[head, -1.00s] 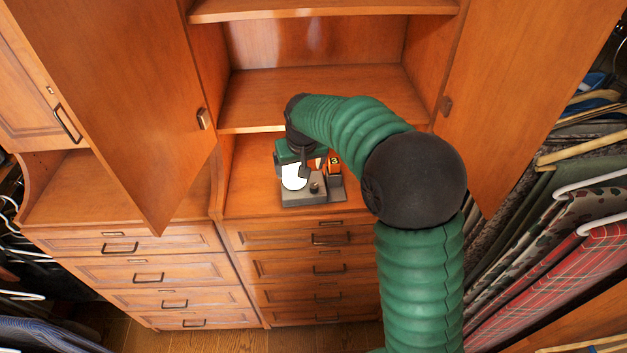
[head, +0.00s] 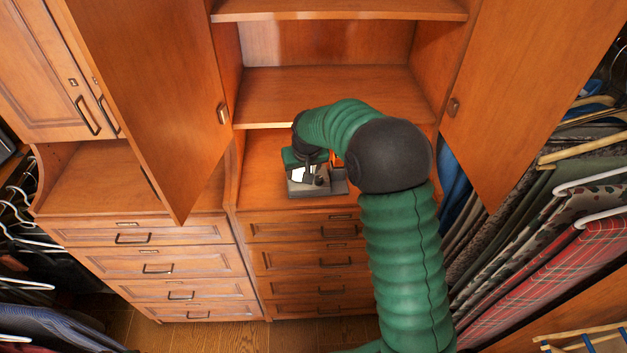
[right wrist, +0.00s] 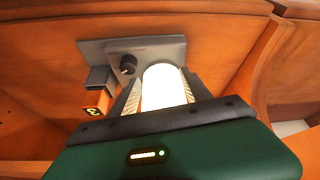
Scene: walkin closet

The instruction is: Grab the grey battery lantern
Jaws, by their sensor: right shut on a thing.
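The grey battery lantern (head: 338,187) stands on the wooden counter above the drawers, in the open middle cabinet. It has a flat grey base (right wrist: 160,48) with a dark round knob and a white glowing tube (right wrist: 162,86). My right gripper (head: 306,171) comes down over it from above and is shut on the white tube. In the right wrist view one finger of my right gripper (right wrist: 163,92) lies on each side of the tube. My left gripper is not in view.
A shelf (head: 330,92) runs above the counter, close to my right arm. Open cabinet doors stand at the left (head: 160,100) and right (head: 535,80). Hanging clothes (head: 560,250) fill the right side. The counter at the left (head: 100,185) is bare.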

